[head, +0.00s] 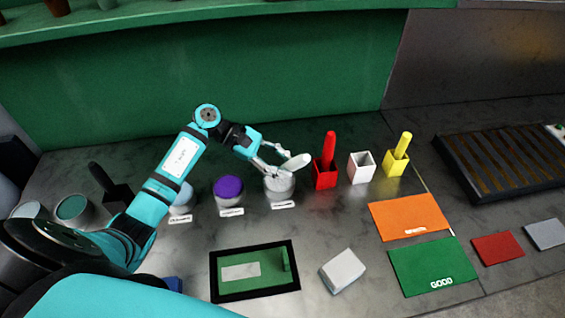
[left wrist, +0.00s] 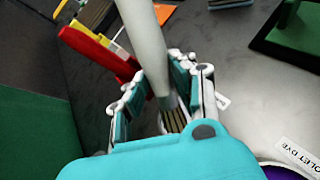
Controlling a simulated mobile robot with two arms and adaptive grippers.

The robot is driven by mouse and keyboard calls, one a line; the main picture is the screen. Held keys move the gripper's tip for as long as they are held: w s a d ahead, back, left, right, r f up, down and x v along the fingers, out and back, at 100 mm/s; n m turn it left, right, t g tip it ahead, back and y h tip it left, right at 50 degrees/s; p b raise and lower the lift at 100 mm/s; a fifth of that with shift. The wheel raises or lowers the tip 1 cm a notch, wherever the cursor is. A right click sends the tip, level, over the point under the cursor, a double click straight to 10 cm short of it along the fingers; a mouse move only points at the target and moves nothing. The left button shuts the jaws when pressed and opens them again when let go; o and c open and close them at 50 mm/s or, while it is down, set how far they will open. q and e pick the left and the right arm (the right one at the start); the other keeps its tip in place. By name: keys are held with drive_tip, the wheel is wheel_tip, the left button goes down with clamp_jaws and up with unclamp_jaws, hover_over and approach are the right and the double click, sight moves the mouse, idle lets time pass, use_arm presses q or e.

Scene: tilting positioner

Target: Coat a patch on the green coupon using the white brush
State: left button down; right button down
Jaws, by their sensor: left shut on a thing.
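My left gripper (head: 281,162) is shut on the white brush (head: 297,161), directly above a pale pot (head: 279,188) on the bench. In the left wrist view the brush's white handle (left wrist: 145,45) runs between the gripper's fingers (left wrist: 156,88); its lower end is partly hidden behind my gripper. In the head view I cannot tell whether the brush tip touches the pot's contents. The green coupon (head: 266,283) lies in a black frame at the front centre, with a pale grey patch and a small green upright on it. My right gripper is not in view.
A violet pot (head: 228,190) stands left of the pale pot. A red brush (head: 329,150), an empty-looking white holder (head: 361,167) and a yellow brush (head: 403,145) stand to the right. A pale block (head: 343,270), an orange mat (head: 409,217) and a green mat (head: 434,267) lie in front.

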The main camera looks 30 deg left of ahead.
use_arm(q)
drive_tip(key=shift+f+b, duration=0.25)
drive_tip(key=shift+b, duration=0.15)
idle(0.7)
drive_tip(key=shift+f, duration=0.2)
drive_tip(key=shift+f+b, duration=0.15)
drive_tip(key=shift+b, duration=0.3)
idle(0.3)
drive_tip(key=shift+s+f+b, duration=0.1)
drive_tip(key=shift+b, duration=0.3)
idle(1.1)
drive_tip(key=shift+f+b, duration=0.1)
drive_tip(key=shift+b, duration=0.2)
idle(0.6)
idle(0.4)
